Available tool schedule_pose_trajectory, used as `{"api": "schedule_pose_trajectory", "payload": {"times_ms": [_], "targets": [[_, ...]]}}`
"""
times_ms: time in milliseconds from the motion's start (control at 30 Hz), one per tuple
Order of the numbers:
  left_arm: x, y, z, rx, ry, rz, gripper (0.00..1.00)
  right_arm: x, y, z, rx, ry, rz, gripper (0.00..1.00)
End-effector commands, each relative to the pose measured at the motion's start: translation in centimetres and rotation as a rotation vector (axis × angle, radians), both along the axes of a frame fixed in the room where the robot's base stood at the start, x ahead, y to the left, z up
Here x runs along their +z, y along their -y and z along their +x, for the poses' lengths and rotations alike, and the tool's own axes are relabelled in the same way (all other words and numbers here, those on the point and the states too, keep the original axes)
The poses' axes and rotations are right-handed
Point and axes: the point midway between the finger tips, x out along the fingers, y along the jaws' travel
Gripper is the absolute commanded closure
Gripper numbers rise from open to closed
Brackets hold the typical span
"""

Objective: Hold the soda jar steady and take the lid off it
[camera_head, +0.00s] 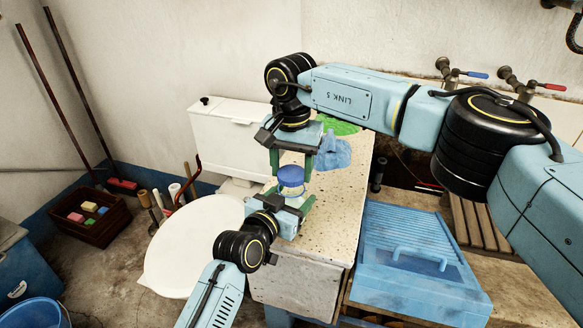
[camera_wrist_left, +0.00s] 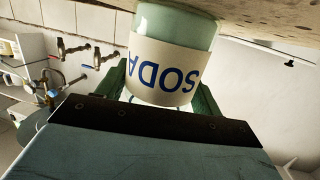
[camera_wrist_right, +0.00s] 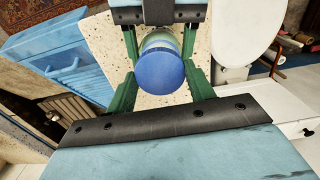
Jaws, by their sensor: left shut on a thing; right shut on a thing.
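My left gripper (camera_head: 288,208) is shut on the jar's body, low and from the front. My right gripper (camera_head: 291,170) points down from above, shut on the lid, one finger on each side.
A blue cloth (camera_head: 332,152) and a green item (camera_head: 338,126) lie on the counter (camera_head: 338,205) behind the jar. A blue ribbed box (camera_head: 410,255) is to the right. Taps (camera_head: 455,72) are on the back wall.

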Motion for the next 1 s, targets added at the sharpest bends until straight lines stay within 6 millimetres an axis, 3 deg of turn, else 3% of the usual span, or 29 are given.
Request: {"api": "schedule_pose_trajectory", "payload": {"times_ms": [233,500,733,767,933,1000], "targets": [[-0.1,0.0,0.0,0.000,-0.003,0.001,0.97,0.6,0.0,0.0,0.000,0.001,0.001,0.74],[-0.1,0.0,0.0,0.000,-0.003,0.001,0.97,3.8,0.0,0.0,0.000,0.002,0.000,0.74],[-0.1,0.0,0.0,0.000,-0.003,0.001,0.97,4.0,0.0,0.0,0.000,0.000,0.000,0.74],[-0.1,0.0,0.0,0.000,-0.003,0.001,0.31,4.0,0.0,0.0,0.000,0.000,0.000,0.74],[-0.1,0.0,0.0,0.000,-0.002,0.001,0.09,4.0,0.0,0.0,0.000,0.000,0.000,0.74],[-0.1,0.0,0.0,0.000,-0.001,0.000,0.08,4.0,0.0,0.0,0.000,0.000,0.000,0.74]]}}
